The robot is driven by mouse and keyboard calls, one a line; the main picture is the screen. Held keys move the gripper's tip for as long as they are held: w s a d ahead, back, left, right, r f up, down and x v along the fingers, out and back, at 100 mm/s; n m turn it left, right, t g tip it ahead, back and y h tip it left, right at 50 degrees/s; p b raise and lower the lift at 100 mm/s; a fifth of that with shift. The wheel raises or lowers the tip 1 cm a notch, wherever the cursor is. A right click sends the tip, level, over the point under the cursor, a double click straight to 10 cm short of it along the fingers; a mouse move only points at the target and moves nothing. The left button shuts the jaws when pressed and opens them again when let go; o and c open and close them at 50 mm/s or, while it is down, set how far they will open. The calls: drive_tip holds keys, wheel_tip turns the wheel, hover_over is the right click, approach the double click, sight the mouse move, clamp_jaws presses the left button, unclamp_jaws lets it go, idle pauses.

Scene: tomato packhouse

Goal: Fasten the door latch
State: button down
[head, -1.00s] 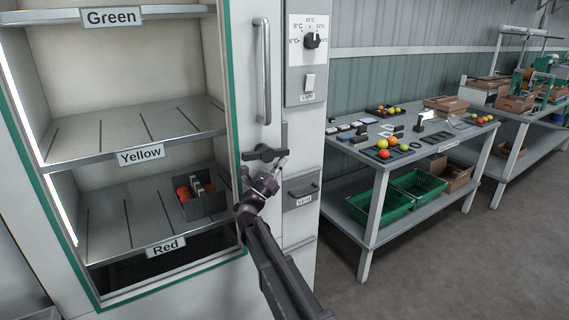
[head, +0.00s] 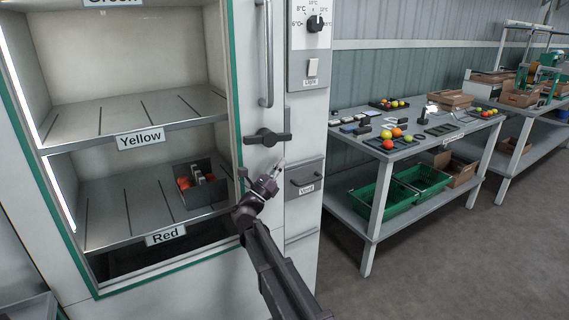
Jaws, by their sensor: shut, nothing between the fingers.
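The door latch (head: 266,137) is a dark handle on the white cabinet door's right frame, below the long vertical door handle (head: 265,50). Its lever lies about horizontal, pointing right. The door (head: 233,75) has a green-edged window and looks closed against the cabinet. My gripper (head: 279,168) is shut and empty, just below the latch and a little to its right, with a gap showing between them in the picture. Its fingertips point up and right.
Shelves with a Red label (head: 166,235) show behind the glass. A table (head: 358,212) with tomatoes and green crates stands right. Grey floor is clear in front.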

drive_tip(key=b+v, duration=0.4)
drive_tip(key=v, duration=0.4)
drive_tip(key=shift+s+a, duration=0.35)
drive_tip(key=s+d+f+m+g+y, duration=0.2)
drive_tip(key=d+f+m+g, duration=0.5)
drive_tip(key=d, duration=0.6)
drive_tip(key=s+d+f+m+g+y, duration=0.2)
drive_tip(key=d+f+m+g, duration=0.3)
drive_tip(key=d+f+m, duration=0.5)
drive_tip(key=s+d+f+m+g+y, duration=0.4)
drive_tip(key=s+d+f+y, duration=0.15)
drive_tip(key=d+f, duration=0.25)
drive_tip(key=s+a+f+m+g+y, duration=0.1)
drive_tip(key=s+f+m+y, duration=0.25)
drive_tip(key=s+m, duration=0.2)
drive_tip(key=s+f+m+g+y, duration=0.2)
drive_tip(key=s+m+y, duration=0.2)
drive_tip(key=s+y, duration=0.15)
wheel_tip(320, 180, up, 31)
drive_tip(key=p, duration=3)
drive_tip(key=shift+a+p, duration=0.2)
drive_tip(key=shift+p, duration=0.2)
